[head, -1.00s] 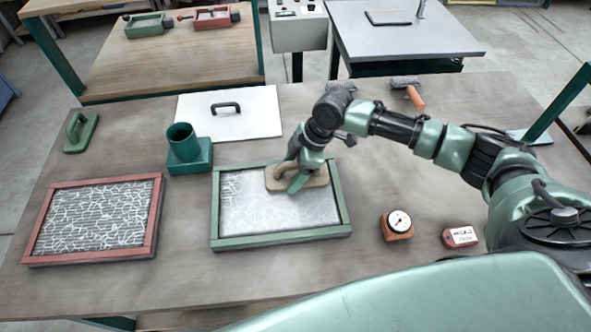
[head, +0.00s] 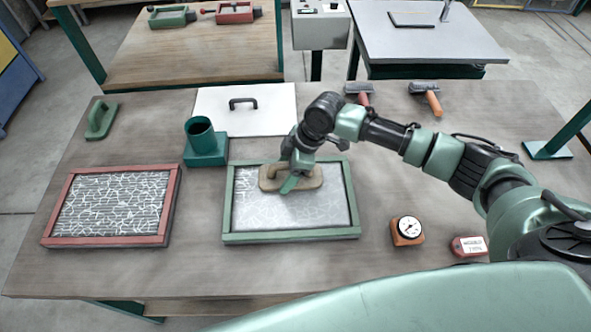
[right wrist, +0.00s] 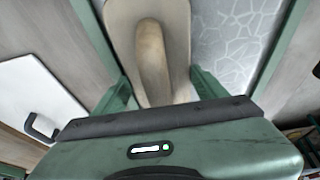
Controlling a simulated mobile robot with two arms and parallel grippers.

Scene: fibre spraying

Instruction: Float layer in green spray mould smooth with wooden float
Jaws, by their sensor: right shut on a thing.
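The green spray mould (head: 290,236) lies on the table in the middle of the head view, with a pale layer (head: 310,214) inside. My right gripper (head: 288,183) is shut on the handle of the wooden float (head: 313,181). My left gripper is not in view.
A red mould (head: 108,242) with a lined layer lies left. Behind are a green cup stand (head: 205,150), a white board (head: 268,110) with a black handle and a green float (head: 101,120). A dial gauge (head: 408,230) and a red box (head: 468,246) stand right; two rollers (head: 428,95) lie behind.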

